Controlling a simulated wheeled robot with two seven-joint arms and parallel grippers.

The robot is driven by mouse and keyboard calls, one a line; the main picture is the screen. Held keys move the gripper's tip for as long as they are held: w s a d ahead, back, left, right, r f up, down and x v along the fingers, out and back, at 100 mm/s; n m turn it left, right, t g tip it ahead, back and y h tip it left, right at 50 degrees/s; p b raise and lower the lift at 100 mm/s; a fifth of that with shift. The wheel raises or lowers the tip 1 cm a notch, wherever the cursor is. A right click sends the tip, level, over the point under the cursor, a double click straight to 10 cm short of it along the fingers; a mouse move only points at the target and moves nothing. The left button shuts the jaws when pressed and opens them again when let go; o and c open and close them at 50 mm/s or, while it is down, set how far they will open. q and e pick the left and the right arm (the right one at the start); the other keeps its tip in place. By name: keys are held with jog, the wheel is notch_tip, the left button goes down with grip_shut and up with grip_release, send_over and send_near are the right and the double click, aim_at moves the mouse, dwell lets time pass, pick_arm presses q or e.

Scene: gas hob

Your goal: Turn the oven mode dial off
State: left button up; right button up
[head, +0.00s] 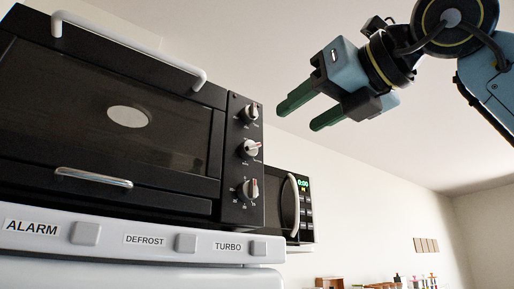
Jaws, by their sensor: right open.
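The black oven (45,90) fills the left of the head view, with a white handle at its top. Its right-hand panel carries three dials in a column: the top dial (250,113), the middle dial (249,149) and the bottom dial (248,190). My left gripper is not in view.
A white panel (130,256) below the oven has ALARM, DEFROST and TURBO buttons. A black microwave (276,203) with a light handle stands behind, to the right of the oven. Small items sit on a distant counter at the lower right. The space around my right gripper looks clear.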

aim_at(255, 147)
jog(key=p+x, duration=0.4)
jog(key=x, duration=0.8)
jog(key=shift+w+a, duration=0.35)
jog(key=shift+w, duration=0.05)
jog(key=c, duration=1)
jog(key=shift+o, duration=0.2)
